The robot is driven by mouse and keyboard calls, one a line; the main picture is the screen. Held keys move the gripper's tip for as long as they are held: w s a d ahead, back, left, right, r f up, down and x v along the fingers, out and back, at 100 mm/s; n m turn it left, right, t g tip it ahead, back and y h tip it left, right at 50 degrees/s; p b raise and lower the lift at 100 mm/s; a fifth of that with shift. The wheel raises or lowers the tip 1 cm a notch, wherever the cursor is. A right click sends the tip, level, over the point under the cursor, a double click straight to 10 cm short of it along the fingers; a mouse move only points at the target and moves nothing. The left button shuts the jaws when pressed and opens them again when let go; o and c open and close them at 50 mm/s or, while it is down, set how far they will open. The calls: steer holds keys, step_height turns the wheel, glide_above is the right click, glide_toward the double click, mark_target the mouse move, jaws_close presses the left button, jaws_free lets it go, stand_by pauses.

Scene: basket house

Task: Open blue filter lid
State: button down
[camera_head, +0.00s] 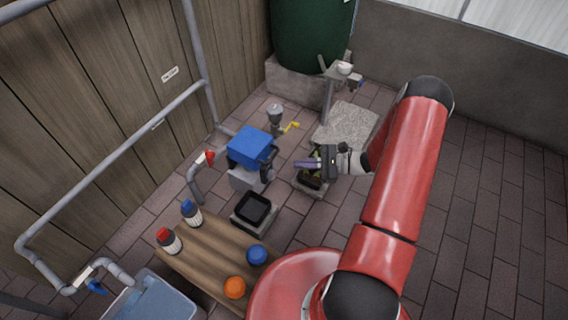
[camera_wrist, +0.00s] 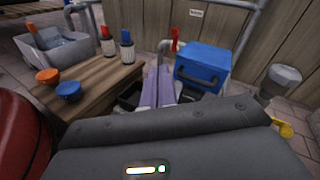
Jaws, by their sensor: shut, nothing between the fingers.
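The blue filter lid (camera_head: 251,146) sits closed on top of a grey filter box (camera_head: 250,180) near the wooden wall. In the wrist view the blue lid (camera_wrist: 203,64) is ahead and slightly right, with a dark handle (camera_wrist: 204,83) across its near side. My gripper (camera_head: 298,163) is to the right of the filter box, apart from the lid, pointing left toward it. Its purple fingers (camera_wrist: 159,88) are together and empty in the wrist view. They hide part of the area in front of the box.
A wooden table (camera_head: 205,258) holds two bottles, an orange cup (camera_head: 234,287) and a blue cup (camera_head: 256,254). A black tray (camera_head: 253,209) lies before the filter. A pipe with a red valve (camera_head: 209,156) stands left, a yellow valve (camera_head: 290,127) behind. Open paving lies right.

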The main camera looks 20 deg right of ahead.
steer(key=d+f+m+t+h+b, duration=0.15)
steer(key=d+f+m+t, duration=0.25)
steer(key=f+m+t, duration=0.75)
steer(key=w+a+r+n+g+p, duration=0.1)
steer(key=w+a+r+n+g, duration=0.1)
steer(key=w+a, duration=0.6)
steer(key=shift+r+n+h, duration=0.35)
steer(key=shift+r, duration=0.15)
steer(key=shift+w+a, duration=0.1)
steer(key=shift+w, duration=0.05)
